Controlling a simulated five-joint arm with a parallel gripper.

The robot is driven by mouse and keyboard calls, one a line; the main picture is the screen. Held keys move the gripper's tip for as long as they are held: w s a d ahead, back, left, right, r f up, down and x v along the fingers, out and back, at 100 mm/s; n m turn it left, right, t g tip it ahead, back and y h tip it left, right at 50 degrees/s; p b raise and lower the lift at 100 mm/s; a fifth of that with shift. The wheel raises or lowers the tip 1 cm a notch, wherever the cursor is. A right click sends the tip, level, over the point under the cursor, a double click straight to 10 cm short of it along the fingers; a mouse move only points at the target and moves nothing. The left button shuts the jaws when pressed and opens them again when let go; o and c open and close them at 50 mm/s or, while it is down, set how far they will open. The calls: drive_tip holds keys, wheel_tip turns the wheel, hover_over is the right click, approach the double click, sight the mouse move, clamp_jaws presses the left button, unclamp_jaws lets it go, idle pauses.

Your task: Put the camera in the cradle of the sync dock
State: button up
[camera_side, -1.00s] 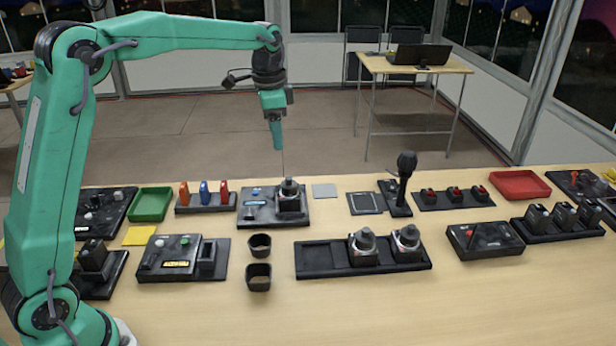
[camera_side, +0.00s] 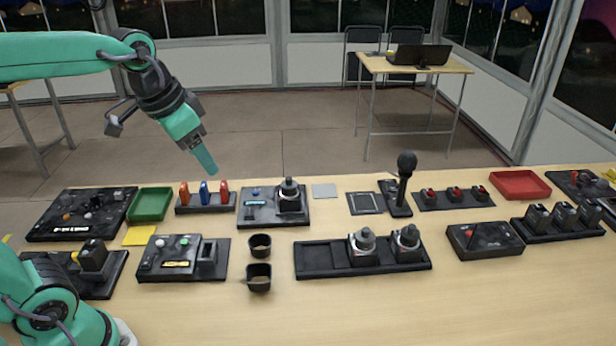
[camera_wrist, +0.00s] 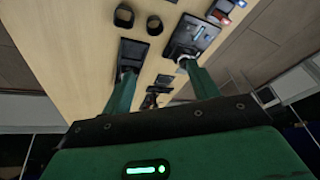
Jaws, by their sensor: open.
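A dark camera (camera_side: 289,188) with a round top stands upright at the right end of a black device with a small blue display, which looks like the sync dock (camera_side: 256,214). It appears seated there; the cradle itself is hidden under it. Two similar cameras (camera_side: 362,246) stand in a black rack (camera_side: 322,260), whose left part is bare. My gripper (camera_side: 210,170) is open and empty, tilted, above the table's back edge and left of the dock. In the wrist view, my open fingers (camera_wrist: 165,85) have nothing held between them; the dock (camera_wrist: 193,36) lies beyond the right finger.
Orange, blue and red items stand in a holder (camera_side: 206,207) below my gripper. A green tray (camera_side: 150,205) is left of it. Two black cups (camera_side: 259,278) stand in front of the dock. A microphone (camera_side: 406,166) rises at the right. The front table area is clear.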

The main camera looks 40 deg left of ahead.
drive_tip(key=s+f+n+t, duration=0.1)
drive_tip(key=s+f, duration=0.3)
drive_tip(key=s, duration=0.4)
drive_tip(key=shift+d+n, duration=0.3)
drive_tip(key=shift+n, duration=0.3)
drive_tip(key=shift+s+f, duration=0.1)
